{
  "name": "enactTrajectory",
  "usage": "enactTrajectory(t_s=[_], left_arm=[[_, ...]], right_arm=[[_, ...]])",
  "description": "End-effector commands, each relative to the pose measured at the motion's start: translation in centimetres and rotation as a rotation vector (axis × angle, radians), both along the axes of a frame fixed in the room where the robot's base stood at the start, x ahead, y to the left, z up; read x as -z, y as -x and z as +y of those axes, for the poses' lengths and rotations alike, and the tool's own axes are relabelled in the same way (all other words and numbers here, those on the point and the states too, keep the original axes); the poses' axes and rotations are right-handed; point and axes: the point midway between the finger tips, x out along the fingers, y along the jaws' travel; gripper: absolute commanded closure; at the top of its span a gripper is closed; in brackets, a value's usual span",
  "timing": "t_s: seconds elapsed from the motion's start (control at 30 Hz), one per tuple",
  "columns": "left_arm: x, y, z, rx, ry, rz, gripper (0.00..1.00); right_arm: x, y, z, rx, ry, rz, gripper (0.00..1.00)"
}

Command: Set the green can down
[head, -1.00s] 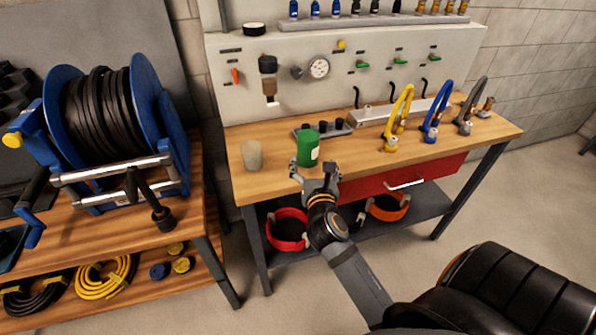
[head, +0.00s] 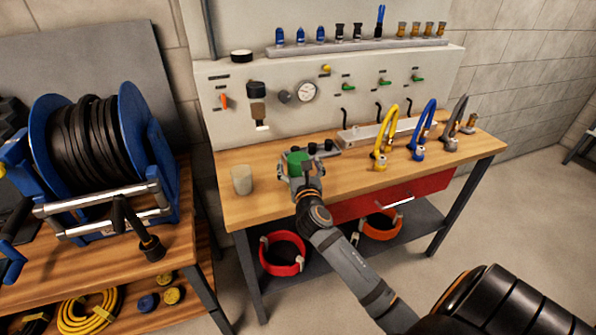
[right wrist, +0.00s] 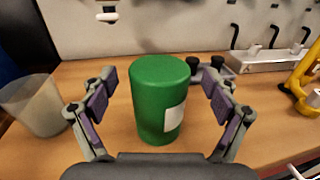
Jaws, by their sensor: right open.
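The green can (head: 297,160) stands upright on the wooden workbench (head: 350,187), near its left front part. It also shows in the right wrist view (right wrist: 160,98), with a pale label on its right side. My right gripper (head: 299,178) is at the can from the front. Its fingers are open, one on each side of the can, with a visible gap on both sides in the wrist view. In the head view the gripper hides the can's lower part. My left gripper is not in view.
A pale cup (head: 241,179) stands left of the can, close to the left finger. A dark rack (head: 320,149) is just behind right. Yellow (head: 384,140), blue (head: 424,130) and grey (head: 455,125) hoses stand farther right. The panel wall (head: 330,100) rises behind.

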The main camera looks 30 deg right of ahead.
Motion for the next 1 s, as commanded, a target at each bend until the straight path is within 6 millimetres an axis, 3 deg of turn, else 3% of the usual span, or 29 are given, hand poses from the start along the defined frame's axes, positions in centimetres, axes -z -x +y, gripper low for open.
enactTrajectory(t_s=[0.1, 0.33, 0.9, 1.0], left_arm=[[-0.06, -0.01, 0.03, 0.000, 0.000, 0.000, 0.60], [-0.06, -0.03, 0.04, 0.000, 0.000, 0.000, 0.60], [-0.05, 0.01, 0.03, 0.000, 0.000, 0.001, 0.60], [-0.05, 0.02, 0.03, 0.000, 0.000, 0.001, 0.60]], right_arm=[[-0.03, -1.17, -0.49, -0.001, -0.001, 0.000, 0.12], [0.04, -1.34, -0.54, -0.001, -0.001, 0.000, 0.12], [-0.08, -1.32, -0.50, -0.002, 0.000, -0.001, 0.89], [-0.08, -1.32, -0.50, -0.002, 0.000, -0.001, 0.91]])
